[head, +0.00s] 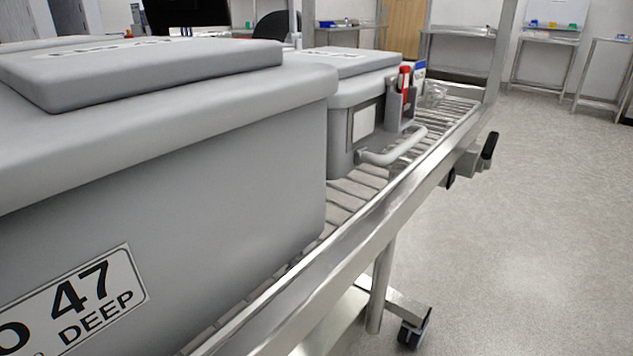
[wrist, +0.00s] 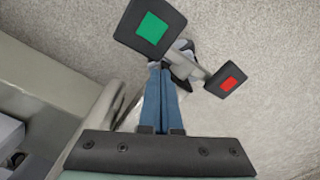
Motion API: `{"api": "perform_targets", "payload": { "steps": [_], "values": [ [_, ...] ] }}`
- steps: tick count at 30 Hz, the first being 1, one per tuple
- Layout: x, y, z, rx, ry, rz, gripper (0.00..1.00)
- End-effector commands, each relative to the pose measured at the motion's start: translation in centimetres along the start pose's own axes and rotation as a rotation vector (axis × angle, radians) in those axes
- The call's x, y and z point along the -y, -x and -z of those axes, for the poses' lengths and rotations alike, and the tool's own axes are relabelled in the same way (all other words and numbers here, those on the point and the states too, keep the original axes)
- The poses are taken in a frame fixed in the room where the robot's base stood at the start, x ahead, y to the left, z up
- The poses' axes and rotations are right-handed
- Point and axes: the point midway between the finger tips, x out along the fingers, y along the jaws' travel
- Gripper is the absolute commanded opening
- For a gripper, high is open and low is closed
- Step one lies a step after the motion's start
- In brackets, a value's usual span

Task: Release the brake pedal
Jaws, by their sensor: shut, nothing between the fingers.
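In the wrist view, a pedal bar (wrist: 199,70) carries a black pad at each end. The larger-looking pad with a green square (wrist: 151,28) is at the top, and the smaller-looking pad with a red square (wrist: 231,82) is at the right. My gripper (wrist: 161,68) is shut and empty, its blue fingers side by side. The tips lie just below the green pad in the picture and left of the bar; I cannot tell whether they touch anything. Dark and light parts behind the tips are partly hidden. The head view does not show my gripper.
In the head view, a metal roller trolley (head: 375,215) bears a large grey bin (head: 190,190) and a smaller grey bin (head: 345,95). A black caster (head: 413,327) stands below. Black-tipped fittings (head: 490,146) stick out at its side. The floor (head: 540,240) at the right is clear.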

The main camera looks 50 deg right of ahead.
Motion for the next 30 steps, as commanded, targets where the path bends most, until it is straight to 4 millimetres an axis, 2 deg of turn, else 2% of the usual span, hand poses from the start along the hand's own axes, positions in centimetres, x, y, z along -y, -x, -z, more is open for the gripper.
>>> {"api": "perform_targets", "payload": {
  "steps": [11, 30],
  "values": [
    [0.0, 0.1, 0.0, 0.0, 0.0, 0.0, 0.0],
    [0.0, 4.6, 0.0, 0.001, 0.0, 0.0, 0.0]
  ]
}}
